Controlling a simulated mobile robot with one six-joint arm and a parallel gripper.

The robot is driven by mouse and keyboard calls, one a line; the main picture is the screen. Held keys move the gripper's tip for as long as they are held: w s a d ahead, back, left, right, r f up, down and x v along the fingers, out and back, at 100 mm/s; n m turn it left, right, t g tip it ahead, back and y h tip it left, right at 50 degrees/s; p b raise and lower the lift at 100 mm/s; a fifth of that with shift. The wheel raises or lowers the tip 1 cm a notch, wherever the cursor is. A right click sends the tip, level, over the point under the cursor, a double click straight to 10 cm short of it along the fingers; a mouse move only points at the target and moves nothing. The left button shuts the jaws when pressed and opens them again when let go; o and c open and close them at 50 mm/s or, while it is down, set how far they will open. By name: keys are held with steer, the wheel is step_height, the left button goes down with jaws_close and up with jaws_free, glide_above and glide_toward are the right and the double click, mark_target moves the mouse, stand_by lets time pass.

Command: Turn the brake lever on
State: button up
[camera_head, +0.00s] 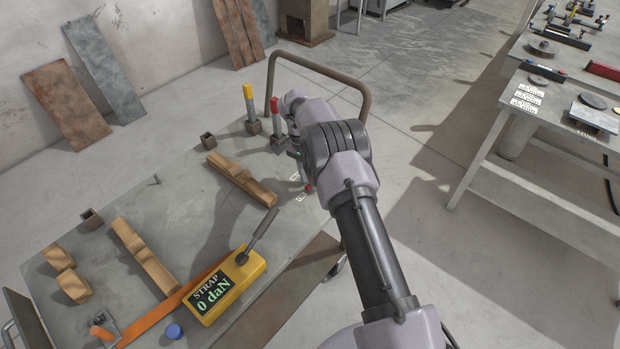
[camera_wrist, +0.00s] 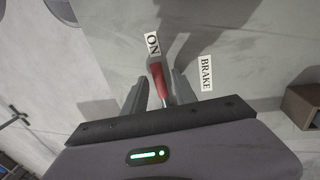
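The brake lever (camera_wrist: 159,82) has a red handle and a pale metal shaft. In the wrist view it lies between the two fingers of my gripper (camera_wrist: 161,77), which are open with a narrow gap on each side. The handle leans toward the ON label (camera_wrist: 152,44); the BRAKE label (camera_wrist: 206,73) is to the right. In the head view only the red end of the lever (camera_head: 308,188) shows beside my arm, at the table's right edge. My fingers are mostly hidden there, and the lever's base is hidden by my gripper in the wrist view.
The grey table (camera_head: 180,215) carries a yellow STRAP gauge (camera_head: 225,287) with a grey handle, wooden blocks (camera_head: 242,178), and upright posts with yellow (camera_head: 250,105) and red (camera_head: 276,122) tops. A bent tube rail (camera_head: 318,70) rises behind my gripper. A workbench (camera_head: 540,100) stands right.

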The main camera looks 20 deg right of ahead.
stand_by(0.3)
step_height(320, 180, up, 17)
steer(key=w+a+p, duration=0.2)
steer(key=p, duration=0.6)
steer(key=shift+w, duration=0.35)
steer(key=s+a+r+n+t, duration=0.1)
steer(key=s+r, duration=0.3)
steer(key=r, duration=0.4)
steer(key=s+r+n+t+y, duration=0.15)
steer(key=s+r, duration=0.25)
steer(key=r, duration=0.4)
steer(key=s+a+r+n+t, duration=0.15)
steer(key=s+r, duration=0.25)
steer(key=r, duration=0.5)
steer(key=s+a+r+n+t, duration=0.1)
steer(key=s+r, duration=0.2)
steer(key=s, duration=1)
steer(key=s+f+n+t+y, duration=0.1)
steer(key=s+f, duration=0.2)
steer(key=s, duration=0.4)
steer(key=s+a+f+t, duration=0.1)
steer(key=s+f, duration=0.2)
steer(key=s, duration=0.4)
steer(key=shift+s+a+n+t+y, duration=0.25)
steer(key=shift+a+n+t+y, duration=0.05)
steer(key=shift+n+y, duration=0.1)
